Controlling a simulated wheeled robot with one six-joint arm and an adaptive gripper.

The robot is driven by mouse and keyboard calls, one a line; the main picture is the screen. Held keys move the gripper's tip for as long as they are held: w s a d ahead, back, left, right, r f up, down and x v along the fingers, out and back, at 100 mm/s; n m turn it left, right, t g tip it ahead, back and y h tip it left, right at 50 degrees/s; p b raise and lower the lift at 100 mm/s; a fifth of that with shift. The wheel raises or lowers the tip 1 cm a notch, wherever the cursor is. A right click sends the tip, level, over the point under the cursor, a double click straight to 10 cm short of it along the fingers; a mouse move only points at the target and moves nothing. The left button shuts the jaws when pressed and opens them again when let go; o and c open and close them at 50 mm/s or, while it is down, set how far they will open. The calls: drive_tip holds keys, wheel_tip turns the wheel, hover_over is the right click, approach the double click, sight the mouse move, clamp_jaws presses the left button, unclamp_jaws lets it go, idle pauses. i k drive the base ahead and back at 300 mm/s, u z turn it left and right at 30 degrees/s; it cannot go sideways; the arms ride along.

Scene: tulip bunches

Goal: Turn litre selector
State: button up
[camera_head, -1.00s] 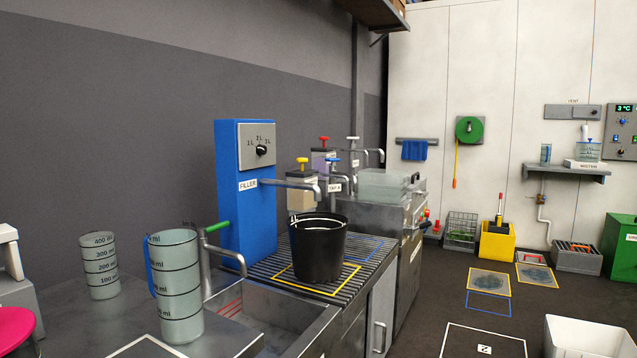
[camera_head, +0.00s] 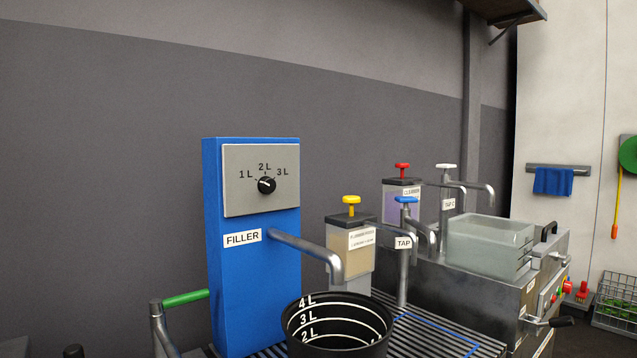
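The litre selector (camera_head: 266,185) is a round black knob on a grey plate (camera_head: 240,205) on the front of the blue filler (camera_head: 225,285). The plate carries the marks 1 L, 2 L and 3 L. A pale pointer line on the knob appears to lie toward the upper left, on the 1 L side. A black bucket (camera_head: 296,330) with white litre lines inside stands below the filler's metal spout (camera_head: 310,250). My gripper does not show in the head view.
To the right stand dispensers with yellow (camera_head: 351,200), red (camera_head: 402,168), blue (camera_head: 405,199) and white (camera_head: 446,167) tops. A tap with a green handle (camera_head: 186,298) is left of the filler. The space before the knob is clear.

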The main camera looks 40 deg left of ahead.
sight(267, 185)
drive_tip(key=i, duration=1.85)
drive_tip(key=u, duration=2.6)
drive_tip(key=k, duration=0.7)
drive_tip(key=u, duration=0.4)
